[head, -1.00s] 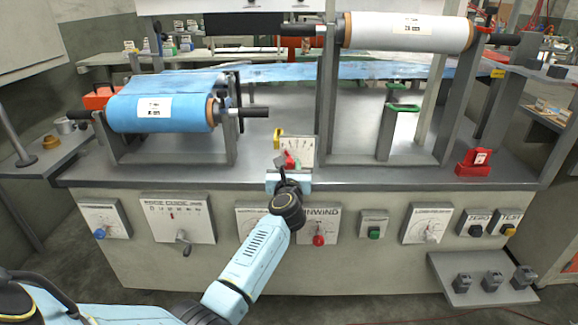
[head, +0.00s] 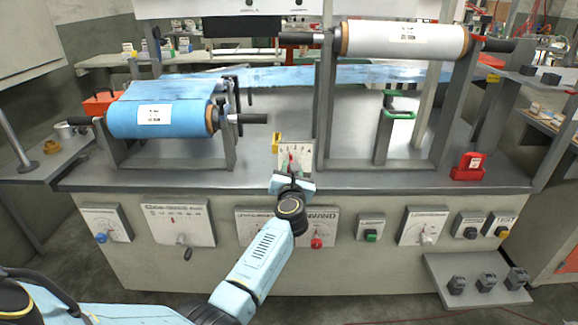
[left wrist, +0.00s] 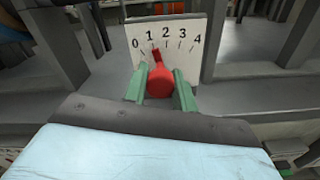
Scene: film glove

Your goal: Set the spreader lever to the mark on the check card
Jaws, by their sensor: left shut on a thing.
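The spreader lever (left wrist: 160,80) is red, in front of a white scale plate (left wrist: 202,62) marked 0 to 4. In the left wrist view its narrow tip points up and slightly left, roughly at the 1 mark; the exact reading is hard to tell. My left gripper (left wrist: 160,91) has its green fingers shut on the lever's thick end, one on each side. In the head view my left gripper (head: 292,179) is at the table's front edge, below the scale plate (head: 296,155), and hides much of the lever. I cannot make out a check card for certain. My right gripper is not in view.
A blue film roll (head: 160,118) stands left and a white roll (head: 405,39) is raised at right. A small yellow piece (head: 277,142) stands beside the scale. A red block with a white label (head: 468,167) sits at the right front. Knobs and dials line the front panel.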

